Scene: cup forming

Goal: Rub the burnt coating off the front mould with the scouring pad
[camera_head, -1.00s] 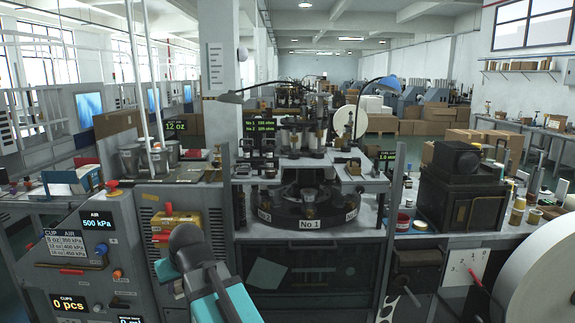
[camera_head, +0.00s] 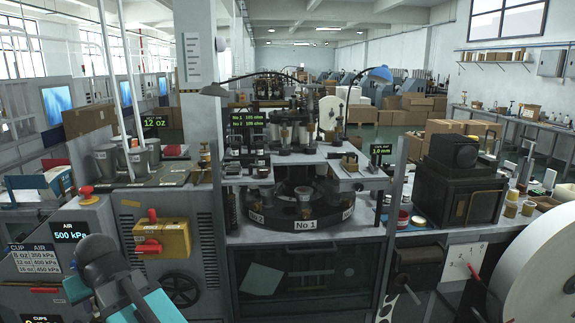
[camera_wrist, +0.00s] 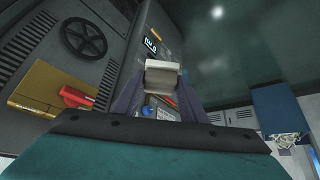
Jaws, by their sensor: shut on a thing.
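The front mould (camera_head: 305,203) is a small dark-grey shape at the front of the round black turntable (camera_head: 270,219), behind the "No 1" plate. Its coating is too small to make out. In the head view my arm is at the lower left, well apart from the turntable, and the fingertips cannot be made out.
A grey cabinet with a yellow box (camera_head: 163,238) and a dark handwheel (camera_head: 180,289) stands left of the turntable. Grey posts flank the turntable opening. A black lamp-like machine (camera_head: 460,180) and a large white roll (camera_head: 535,265) are at the right.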

